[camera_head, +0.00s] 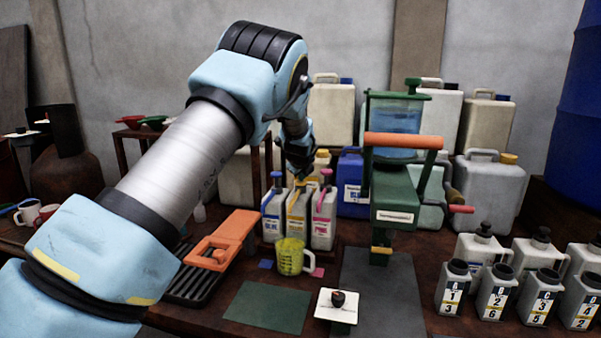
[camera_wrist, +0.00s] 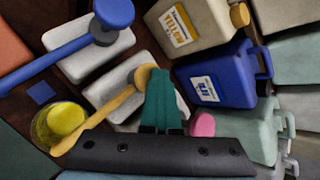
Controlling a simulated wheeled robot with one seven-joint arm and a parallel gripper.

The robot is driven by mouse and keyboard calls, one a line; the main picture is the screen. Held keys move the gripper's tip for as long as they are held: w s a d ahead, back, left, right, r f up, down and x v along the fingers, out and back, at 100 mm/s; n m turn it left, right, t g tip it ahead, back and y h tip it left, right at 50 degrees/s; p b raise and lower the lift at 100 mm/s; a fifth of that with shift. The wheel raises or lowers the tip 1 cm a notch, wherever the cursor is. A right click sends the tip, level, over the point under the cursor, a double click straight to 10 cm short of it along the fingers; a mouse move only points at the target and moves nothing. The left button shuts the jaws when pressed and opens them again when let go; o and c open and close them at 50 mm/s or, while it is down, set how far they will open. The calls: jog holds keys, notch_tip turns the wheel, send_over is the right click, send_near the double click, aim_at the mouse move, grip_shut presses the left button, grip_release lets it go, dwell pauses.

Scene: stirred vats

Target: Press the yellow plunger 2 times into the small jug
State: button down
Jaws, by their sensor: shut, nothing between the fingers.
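The yellow plunger (camera_wrist: 143,76) tops the middle pump bottle (camera_head: 297,218), and its spout reaches over the small jug (camera_wrist: 47,125). The jug (camera_head: 291,257) stands in front of the bottles and looks yellow, with a yellow patch inside in the wrist view. My gripper (camera_head: 299,172) is above the middle bottle, pointing down. In the wrist view my gripper's teal fingertips (camera_wrist: 161,85) are together and empty, right beside the yellow plunger head. I cannot tell whether they touch it. The plunger is mostly hidden behind my gripper in the head view.
A blue-topped pump bottle (camera_head: 272,212) stands left and a pink-topped one (camera_head: 323,218) right, both close. A green dispenser with an orange handle (camera_head: 403,141) stands further right. A white plate with a black knob (camera_head: 337,306) lies in front. The green mat (camera_head: 266,306) is clear.

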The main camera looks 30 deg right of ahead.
aim_at(300, 183)
jog(key=shift+a+r+p, duration=0.15)
jog(key=shift+r+p, duration=1.55)
jog(key=shift+r, duration=0.65)
jog(key=shift+r, duration=0.1)
jog(key=shift+a, duration=0.1)
jog(key=s+a+n+g+y, duration=0.2)
jog(key=a+n, duration=0.6)
jog(key=a, duration=0.8)
jog(key=s+a+n+g+y, duration=0.15)
jog(key=a+n, duration=0.65)
jog(key=a, duration=0.9)
jog(key=s+a+f+n+g, duration=0.1)
jog(key=s+a+n, duration=0.7)
jog(key=s, duration=0.4)
jog(key=s+a+f+n+g+y, duration=0.1)
jog(key=s+a+n+g, duration=0.1)
jog(key=s+a+n, duration=0.6)
jog(key=s+a, duration=0.3)
jog(key=shift+s, duration=0.35)
